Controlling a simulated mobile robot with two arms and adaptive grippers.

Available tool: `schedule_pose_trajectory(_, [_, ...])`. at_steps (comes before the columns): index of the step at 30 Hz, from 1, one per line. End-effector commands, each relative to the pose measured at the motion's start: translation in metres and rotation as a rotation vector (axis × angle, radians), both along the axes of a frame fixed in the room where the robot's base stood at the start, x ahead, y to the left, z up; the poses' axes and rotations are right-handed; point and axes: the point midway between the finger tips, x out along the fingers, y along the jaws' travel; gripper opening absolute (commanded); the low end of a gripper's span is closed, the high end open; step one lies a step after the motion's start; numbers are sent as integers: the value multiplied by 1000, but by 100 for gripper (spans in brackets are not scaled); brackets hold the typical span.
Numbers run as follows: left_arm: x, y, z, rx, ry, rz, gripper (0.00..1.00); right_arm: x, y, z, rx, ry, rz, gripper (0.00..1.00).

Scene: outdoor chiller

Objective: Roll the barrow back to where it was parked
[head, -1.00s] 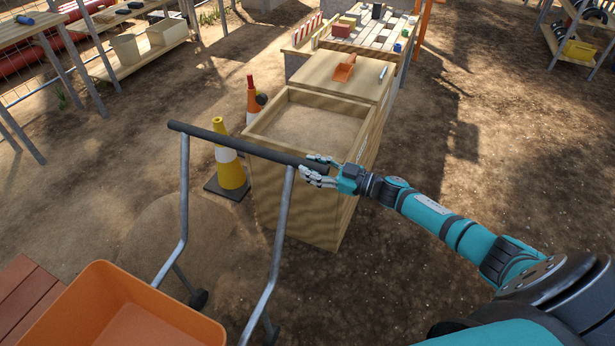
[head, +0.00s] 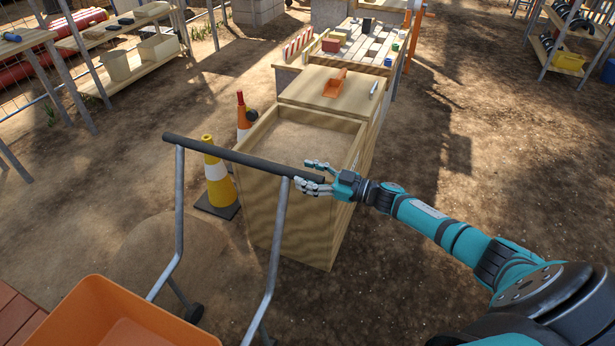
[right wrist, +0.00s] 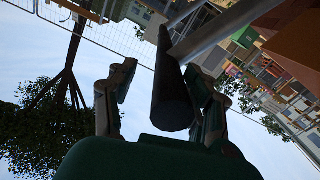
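The barrow has an orange tray (head: 120,315) at the bottom left, grey metal legs and a dark handle bar (head: 240,158). My right gripper (head: 316,178) is at the right end of the bar. Its fingers are spread, one above and one below the bar. In the right wrist view the bar (right wrist: 172,95) runs between the two fingers; a clear gap shows on the left finger's side, and contact on the right side cannot be told. A faint round patch (head: 150,250) lies on the dirt beyond the tray. My left gripper is not in view.
A wooden sand box (head: 295,215) stands close behind the handle. A yellow-and-white cone (head: 218,175) and an orange cone (head: 242,118) are beside it. A reddish plank surface (head: 15,315) is at the lower left. Open dirt lies to the right.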

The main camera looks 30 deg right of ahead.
Motion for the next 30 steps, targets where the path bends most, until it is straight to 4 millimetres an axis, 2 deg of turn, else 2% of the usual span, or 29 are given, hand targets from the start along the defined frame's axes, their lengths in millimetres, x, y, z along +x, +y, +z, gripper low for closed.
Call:
schedule_pose_trajectory(11, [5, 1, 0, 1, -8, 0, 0, -8, -3, -2, 1, 2, 7, 53])
schedule_pose_trajectory(24, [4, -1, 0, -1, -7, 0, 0, -76, -56, -2, -1, 4, 4, 53])
schedule_pose_trajectory(30, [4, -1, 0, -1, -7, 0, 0, -93, -70, 0, 2, 0, 4, 53])
